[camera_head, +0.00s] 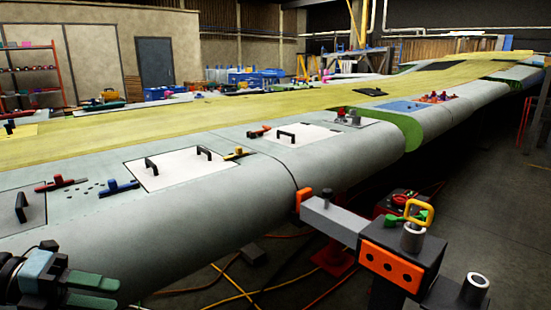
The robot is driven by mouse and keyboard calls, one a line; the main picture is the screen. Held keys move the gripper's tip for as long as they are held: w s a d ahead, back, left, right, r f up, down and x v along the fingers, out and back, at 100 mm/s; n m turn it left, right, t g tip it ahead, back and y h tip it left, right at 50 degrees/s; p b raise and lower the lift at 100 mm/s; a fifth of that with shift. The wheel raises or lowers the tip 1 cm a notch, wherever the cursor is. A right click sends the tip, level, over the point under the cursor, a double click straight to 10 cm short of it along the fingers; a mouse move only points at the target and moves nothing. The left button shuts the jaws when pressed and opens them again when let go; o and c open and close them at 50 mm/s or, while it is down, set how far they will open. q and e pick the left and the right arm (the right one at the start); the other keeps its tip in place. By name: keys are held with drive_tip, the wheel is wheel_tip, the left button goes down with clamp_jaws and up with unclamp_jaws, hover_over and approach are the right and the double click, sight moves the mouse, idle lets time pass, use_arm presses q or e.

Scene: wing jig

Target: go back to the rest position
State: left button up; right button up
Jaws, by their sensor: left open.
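My left gripper (112,294) is at the lower left corner of the head view. Its two green fingers are apart, pointing right, with nothing visible between them. It is in front of the wing's (225,212) rounded grey edge; I cannot tell the gap to the surface. My right gripper is not in view.
Near the gripper, a blue-handled tool (118,187) and a red-handled tool (61,183) lie on the wing. A white panel with black handles (180,172) is beside them. A fixture with an orange plate (391,265) stands at the front right. Cables cross the floor below the wing.

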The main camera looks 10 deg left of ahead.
use_arm(q)
drive_tip(key=s+a+f+n+t+y+p, duration=0.2)
drive_tip(key=s+f+n+t+y, duration=0.25)
drive_tip(key=f+n, duration=0.65)
drive_tip(key=s+a+f+n+t+y+p, duration=0.1)
drive_tip(key=s+f+n+t+y, duration=0.3)
drive_tip(key=f+n, duration=0.7)
drive_tip(key=s+d+f+n+g+y+p, duration=0.2)
drive_tip(key=s+d+f+n+g, duration=0.2)
drive_tip(key=s+d+f+n, duration=0.6)
drive_tip(key=s+d+f, duration=0.3)
drive_tip(key=s+d, duration=0.2)
drive_tip(key=s, duration=0.1)
drive_tip(key=shift+d, duration=0.25)
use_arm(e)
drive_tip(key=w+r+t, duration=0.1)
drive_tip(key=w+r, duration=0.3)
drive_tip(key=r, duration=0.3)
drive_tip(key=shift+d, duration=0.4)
use_arm(q)
drive_tip(key=shift+w+g, duration=0.1)
drive_tip(key=shift+g, duration=0.15)
